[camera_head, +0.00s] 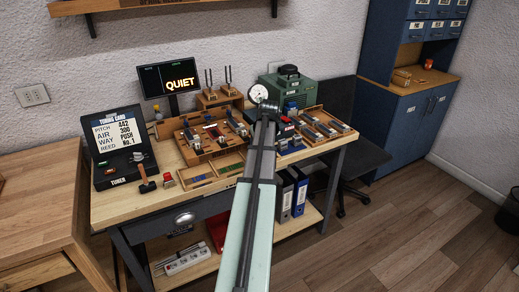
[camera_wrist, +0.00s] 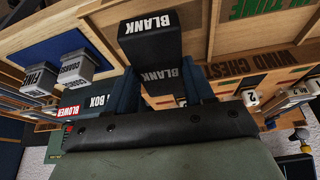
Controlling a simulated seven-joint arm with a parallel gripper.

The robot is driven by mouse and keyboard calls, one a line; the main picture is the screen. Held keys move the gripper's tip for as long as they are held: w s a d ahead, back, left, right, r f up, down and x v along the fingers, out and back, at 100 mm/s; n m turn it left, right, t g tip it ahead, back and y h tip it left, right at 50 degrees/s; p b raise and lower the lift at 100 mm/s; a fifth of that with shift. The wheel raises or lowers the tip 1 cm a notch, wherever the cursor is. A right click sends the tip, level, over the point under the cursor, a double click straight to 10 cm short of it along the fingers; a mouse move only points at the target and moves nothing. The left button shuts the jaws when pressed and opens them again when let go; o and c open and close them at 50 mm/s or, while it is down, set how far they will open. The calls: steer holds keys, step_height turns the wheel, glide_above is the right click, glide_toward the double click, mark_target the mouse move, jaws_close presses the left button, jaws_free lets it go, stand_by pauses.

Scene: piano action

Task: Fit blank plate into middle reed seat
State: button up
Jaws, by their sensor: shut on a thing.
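The blank plate (camera_wrist: 150,42) is a black block with white BLANK lettering, seen in the wrist view. My gripper (camera_wrist: 157,84) is shut on it, with blue fingers on either side. In the head view my gripper (camera_head: 268,108) is mostly hidden by my arm, and I cannot make out the plate there. The wooden wind chest (camera_wrist: 270,60) lies beyond and right of the plate in the wrist view. In the head view a wooden reed board (camera_head: 222,150) stands left of my gripper. I cannot tell which opening is the middle reed seat.
Grey blocks marked FILE (camera_wrist: 38,78) and COARSE (camera_wrist: 82,70) are left in the wrist view. In the head view, a wooden tray (camera_head: 345,130) of blocks is right of my gripper. A round gauge (camera_head: 258,93), green machine (camera_head: 290,88) and tuner (camera_head: 118,150) crowd the bench.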

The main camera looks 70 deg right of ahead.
step_height(320, 180, up, 6)
steer(key=shift+r, duration=0.1)
steer(key=shift+w+r, duration=0.25)
steer(key=w, duration=0.5)
steer(key=w+n, duration=0.1)
steer(key=w, duration=0.4)
steer(key=w+a+r+n, duration=0.1)
steer(key=w, duration=0.4)
steer(key=shift+y, duration=0.4)
steer(key=w+d+r+m, duration=0.1)
steer(key=w+d, duration=0.4)
steer(key=w, duration=0.1)
steer(key=shift+w+d+r, duration=0.25)
steer(key=shift+w+d, duration=0.05)
steer(key=shift+w, duration=0.1)
steer(key=shift+f, duration=0.1)
steer(key=shift+f, duration=2.9)
steer(key=shift+f, duration=0.6)
